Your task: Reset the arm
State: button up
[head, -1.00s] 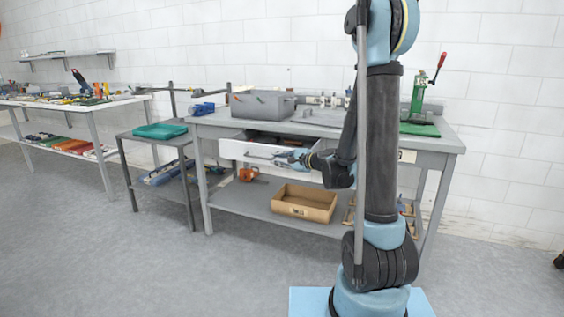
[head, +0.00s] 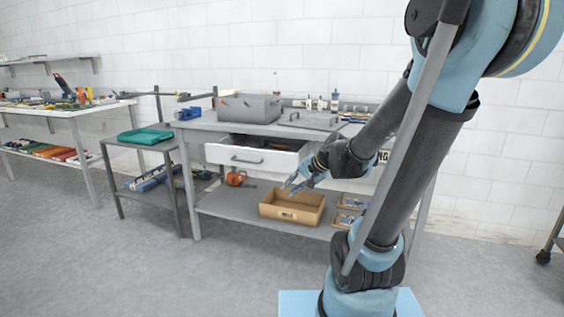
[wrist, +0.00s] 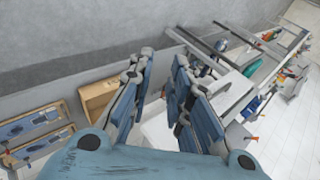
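My gripper (head: 297,183) is in front of the workbench, to the right of and below the white drawer (head: 225,156), and apart from it. The drawer is pulled out, with dark contents partly visible inside. In the wrist view my gripper (wrist: 158,92) has its two blue fingers spread, with nothing between them. The drawer's white front also shows beyond the fingers in the wrist view.
The grey workbench (head: 212,126) carries a grey bin (head: 250,108). A cardboard box (head: 292,218) stands on its lower shelf, close below my gripper. A side table with a teal tray (head: 146,136) is at left. The floor in front is clear.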

jog(key=s+d+f+n+g+h, duration=0.1)
jog(key=s+d+f+n+h, duration=0.1)
jog(key=s+d, duration=0.5)
jog(key=s+d+f+n+g+h, duration=0.2)
jog(key=s+d, duration=0.6)
jog(key=s, duration=0.4)
jog(key=f+n+h, duration=0.1)
jog(key=h, duration=0.1)
jog(key=shift+d+f+h, duration=0.2)
jog(key=shift+f+h, duration=0.15)
jog(key=shift+h, duration=0.05)
jog(key=shift+w+f+g, duration=0.2)
jog(key=shift+w+g, duration=0.1)
jog(key=shift+w, duration=0.2)
